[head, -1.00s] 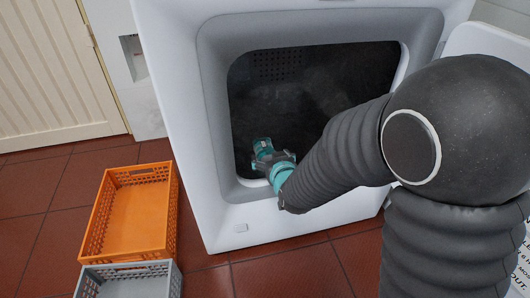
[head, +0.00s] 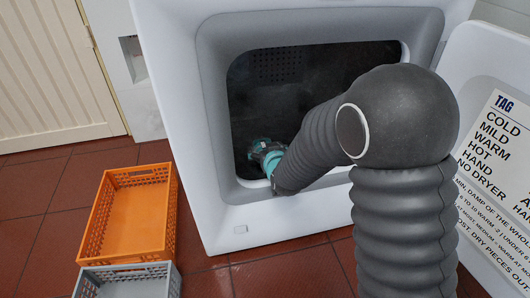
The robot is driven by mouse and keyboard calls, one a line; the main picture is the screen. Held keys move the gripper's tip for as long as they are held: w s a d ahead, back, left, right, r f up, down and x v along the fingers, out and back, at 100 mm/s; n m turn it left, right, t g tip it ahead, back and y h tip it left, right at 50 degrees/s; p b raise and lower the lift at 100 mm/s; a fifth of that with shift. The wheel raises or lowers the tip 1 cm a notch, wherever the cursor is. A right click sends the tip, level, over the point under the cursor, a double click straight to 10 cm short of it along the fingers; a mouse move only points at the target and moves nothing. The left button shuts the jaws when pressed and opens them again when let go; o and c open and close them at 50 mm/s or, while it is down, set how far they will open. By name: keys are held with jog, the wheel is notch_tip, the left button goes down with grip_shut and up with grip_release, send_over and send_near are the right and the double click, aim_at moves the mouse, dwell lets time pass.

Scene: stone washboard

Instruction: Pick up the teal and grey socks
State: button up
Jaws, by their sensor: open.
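My gripper (head: 258,147) reaches through the square opening of the white dryer (head: 180,120) and is inside the dark drum (head: 285,90), near its lower left. It shows small and teal and grey, with its fingers apart. The teal and grey socks cannot be made out in the head view. The drum floor is very dark, and my arm covers part of the opening. I cannot tell whether anything touches the fingers.
An orange basket (head: 97,215) stands on the red tiled floor left of the dryer, empty. A grey basket (head: 82,283) is in front of it. The open dryer door (head: 495,180), with a printed label, is at the right. The opening's rim (head: 222,150) surrounds my arm.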

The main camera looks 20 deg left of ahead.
jog(key=c, duration=1.2)
jog(key=shift+r, duration=0.1)
jog(key=shift+c, duration=0.2)
